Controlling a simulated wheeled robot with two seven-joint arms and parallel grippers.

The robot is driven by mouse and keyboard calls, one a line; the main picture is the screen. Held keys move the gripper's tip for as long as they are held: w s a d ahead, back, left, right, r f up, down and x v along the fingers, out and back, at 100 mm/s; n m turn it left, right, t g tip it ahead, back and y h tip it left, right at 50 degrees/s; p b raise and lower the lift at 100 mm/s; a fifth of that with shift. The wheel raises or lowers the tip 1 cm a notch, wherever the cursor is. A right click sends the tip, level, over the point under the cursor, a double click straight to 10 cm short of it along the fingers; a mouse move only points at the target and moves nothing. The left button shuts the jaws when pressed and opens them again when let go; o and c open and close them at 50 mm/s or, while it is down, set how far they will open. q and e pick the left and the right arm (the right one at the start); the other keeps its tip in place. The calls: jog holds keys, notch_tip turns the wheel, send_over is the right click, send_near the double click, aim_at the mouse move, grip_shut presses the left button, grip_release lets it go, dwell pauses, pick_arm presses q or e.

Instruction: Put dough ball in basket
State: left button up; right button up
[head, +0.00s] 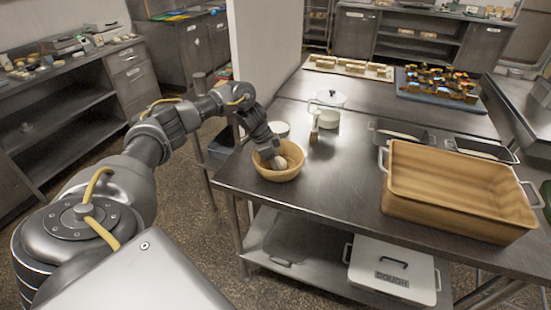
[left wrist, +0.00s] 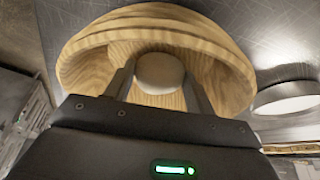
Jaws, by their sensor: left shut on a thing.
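The dough ball (left wrist: 160,73) is pale and round and sits between the two fingers of my left gripper (left wrist: 160,88) in the left wrist view. My left gripper (head: 277,161) is shut on it and reaches down into a round wooden bowl-like basket (head: 266,175) in the head view. The basket also shows in the left wrist view (left wrist: 232,75), with its rim around the ball and fingers. I cannot tell whether the ball touches the basket's bottom. My right gripper is not in view.
The basket stands near the left edge of a steel table (head: 335,190). A large wooden box with handles (head: 455,215) stands at the right. A white pot (head: 327,118) and dark trays (head: 400,134) lie behind. A white container marked DOUGH (head: 391,268) sits on the lower shelf.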

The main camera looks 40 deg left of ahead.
pick_arm(q)
jog(key=shift+r, duration=0.1)
jog(key=shift+f, duration=0.2)
jog(key=o, duration=1)
jog(key=shift+r, duration=0.15)
jog(key=shift+r, duration=0.25)
jog(key=v, duration=0.5)
jog(key=shift+b, duration=0.4)
jog(key=p+v, duration=0.1)
jog(key=v, duration=0.5)
jog(key=shift+s+r, duration=0.15)
jog(key=shift+r, duration=0.15)
